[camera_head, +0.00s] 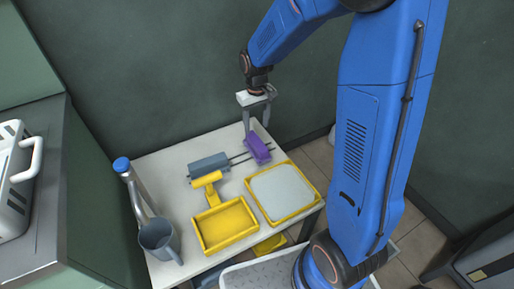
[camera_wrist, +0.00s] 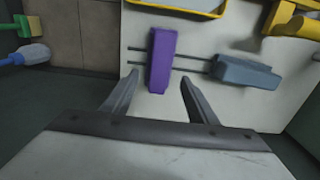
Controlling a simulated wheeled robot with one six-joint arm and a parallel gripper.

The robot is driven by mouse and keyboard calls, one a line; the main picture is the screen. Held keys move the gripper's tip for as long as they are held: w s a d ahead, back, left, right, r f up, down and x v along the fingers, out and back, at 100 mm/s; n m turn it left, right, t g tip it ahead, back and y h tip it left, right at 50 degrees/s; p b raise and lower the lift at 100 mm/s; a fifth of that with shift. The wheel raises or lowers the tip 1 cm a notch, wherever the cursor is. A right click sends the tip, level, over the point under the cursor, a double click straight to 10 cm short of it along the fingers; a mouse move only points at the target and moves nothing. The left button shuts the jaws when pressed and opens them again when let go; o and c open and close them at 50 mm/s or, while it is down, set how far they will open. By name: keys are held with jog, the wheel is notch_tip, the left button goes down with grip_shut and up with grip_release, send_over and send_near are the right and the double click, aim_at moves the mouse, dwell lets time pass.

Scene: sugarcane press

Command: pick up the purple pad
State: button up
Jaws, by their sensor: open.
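The purple pad (camera_head: 257,147) is a small block resting on two thin dark rods, near the far right edge of the white table. In the wrist view the purple pad (camera_wrist: 162,60) stands lengthwise, ahead of and between the spread fingers. My gripper (camera_head: 260,125) is over the table's far edge, close to the pad, and points down. In the wrist view my gripper (camera_wrist: 158,82) is open, with one finger on each side of the pad's near end. Nothing is held. I cannot tell whether either finger touches the pad.
A grey-blue block (camera_head: 209,165) sits left of the pad on the same rods. The white table (camera_head: 160,165) also carries a yellow-rimmed tray (camera_head: 315,187), a yellow tray (camera_head: 198,229), a yellow T-shaped piece (camera_head: 207,181) and a grey jug (camera_head: 159,239). A wall stands behind the table.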

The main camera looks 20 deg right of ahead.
aim_at(257, 141)
notch_tip(257, 141, down, 10)
jog(key=shift+r, duration=0.1)
dwell(0.5)
jog(key=shift+c, duration=0.7)
jog(key=c, duration=1.1)
jog(key=shift+r, duration=5.05)
jog(key=shift+c, duration=0.3)
jog(key=shift+o, duration=1.4)
